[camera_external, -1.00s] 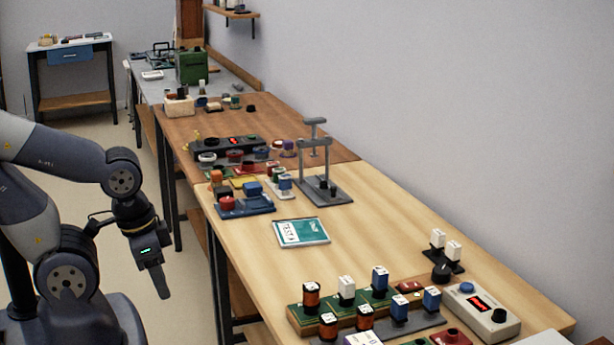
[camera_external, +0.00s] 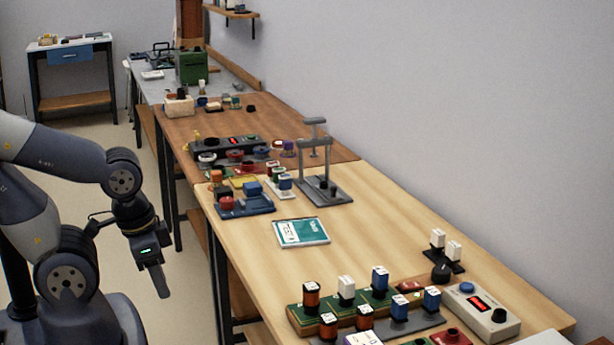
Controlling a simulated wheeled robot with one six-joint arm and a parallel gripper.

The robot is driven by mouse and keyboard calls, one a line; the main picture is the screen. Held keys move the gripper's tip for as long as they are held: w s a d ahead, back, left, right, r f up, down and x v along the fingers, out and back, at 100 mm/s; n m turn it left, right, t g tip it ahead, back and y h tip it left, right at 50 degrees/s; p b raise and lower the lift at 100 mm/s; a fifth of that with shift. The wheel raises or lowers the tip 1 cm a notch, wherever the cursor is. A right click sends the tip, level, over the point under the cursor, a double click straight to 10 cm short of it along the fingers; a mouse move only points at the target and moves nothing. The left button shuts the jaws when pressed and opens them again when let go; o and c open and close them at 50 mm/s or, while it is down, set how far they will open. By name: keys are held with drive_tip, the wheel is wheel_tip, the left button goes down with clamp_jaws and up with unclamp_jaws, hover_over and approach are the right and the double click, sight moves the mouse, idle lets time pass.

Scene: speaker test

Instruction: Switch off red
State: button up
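Several red things show, and I cannot tell which one the task means. A red round part (camera_external: 227,203) sits on the front left of a blue base (camera_external: 262,209) on the light wooden table. A red box (camera_external: 452,338) stands at the bottom edge, partly cut off. A pale box (camera_external: 508,326) has a lit red display, a blue button and a black knob. My gripper (camera_external: 160,283) hangs pointing down left of the table, clear of everything. Its finger gap cannot be made out.
A teal and white booklet (camera_external: 301,232) lies mid-table. A grey press-like stand (camera_external: 324,185) rises behind it. Green boards (camera_external: 298,318) with several upright blocks crowd the near end. A brown table (camera_external: 285,118) adjoins farther back. The light table's middle right is bare.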

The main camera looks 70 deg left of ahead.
drive_tip(key=w+b, duration=0.3)
drive_tip(key=w, duration=0.3)
drive_tip(key=w+r+t+b, duration=0.1)
drive_tip(key=w+b, duration=0.2)
drive_tip(key=w, duration=0.4)
drive_tip(key=w+r+t+b, duration=0.1)
drive_tip(key=w+b, duration=0.2)
drive_tip(key=w, duration=0.4)
drive_tip(key=shift+w+b, duration=0.2)
drive_tip(key=shift+b, duration=0.15)
clamp_jaws()
drive_tip(key=w+t+b, duration=0.1)
drive_tip(key=w+b, duration=0.2)
drive_tip(key=w, duration=0.4)
drive_tip(key=w+t+b, duration=0.1)
drive_tip(key=w+b, duration=0.2)
drive_tip(key=w, duration=0.5)
drive_tip(key=w+t+b, duration=0.1)
drive_tip(key=w+b, duration=0.3)
drive_tip(key=w, duration=0.3)
drive_tip(key=shift+w+a+f, duration=0.25)
drive_tip(key=shift+w+f, duration=0.05)
drive_tip(key=shift+w, duration=0.1)
